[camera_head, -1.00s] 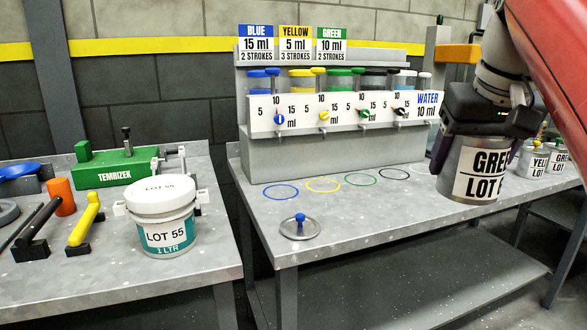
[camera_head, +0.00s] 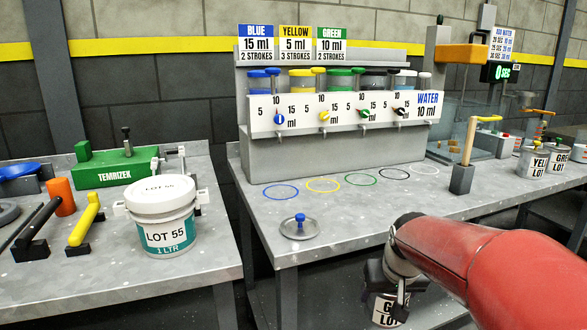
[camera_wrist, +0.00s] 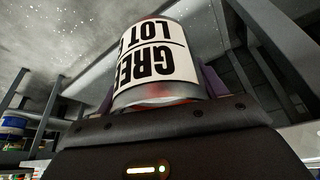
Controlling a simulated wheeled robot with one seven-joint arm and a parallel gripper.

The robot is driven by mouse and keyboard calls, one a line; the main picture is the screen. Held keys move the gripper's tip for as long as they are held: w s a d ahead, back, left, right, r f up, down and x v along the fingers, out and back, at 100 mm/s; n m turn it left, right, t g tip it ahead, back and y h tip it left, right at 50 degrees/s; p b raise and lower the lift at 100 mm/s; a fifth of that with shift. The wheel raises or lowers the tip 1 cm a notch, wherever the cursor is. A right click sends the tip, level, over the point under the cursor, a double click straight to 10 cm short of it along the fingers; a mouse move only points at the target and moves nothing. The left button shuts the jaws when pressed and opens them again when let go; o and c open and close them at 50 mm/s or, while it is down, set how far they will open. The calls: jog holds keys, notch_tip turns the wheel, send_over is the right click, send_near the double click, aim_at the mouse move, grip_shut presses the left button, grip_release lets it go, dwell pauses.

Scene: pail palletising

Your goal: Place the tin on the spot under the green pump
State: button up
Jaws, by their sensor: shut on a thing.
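The tin, with a white label reading GREE… LOT (camera_head: 387,311), is held in my gripper (camera_head: 384,298). My gripper is shut on the tin's sides, in front of the table and low in the head view. My red arm partly hides them. In the wrist view the tin (camera_wrist: 155,62) fills the upper middle, its label upside down. The green pump (camera_head: 364,114) is on the grey dispenser, third from left. The green ring (camera_head: 347,181) marks the spot under it on the table and is empty.
The grey table (camera_head: 340,220) has blue, yellow, black and white rings beside the green one. A lid with a blue knob (camera_head: 299,228) lies near its front edge. A post in a block (camera_head: 463,172) and two tins (camera_head: 533,161) stand to the right.

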jog(key=s+a+f+x, duration=0.1)
jog(key=a+x, duration=0.1)
jog(key=x, duration=0.9)
jog(key=s+a+x, duration=0.2)
jog(key=x, duration=0.8)
jog(key=s+f, duration=0.3)
jog(key=f, duration=0.3)
jog(key=shift+s, duration=0.4)
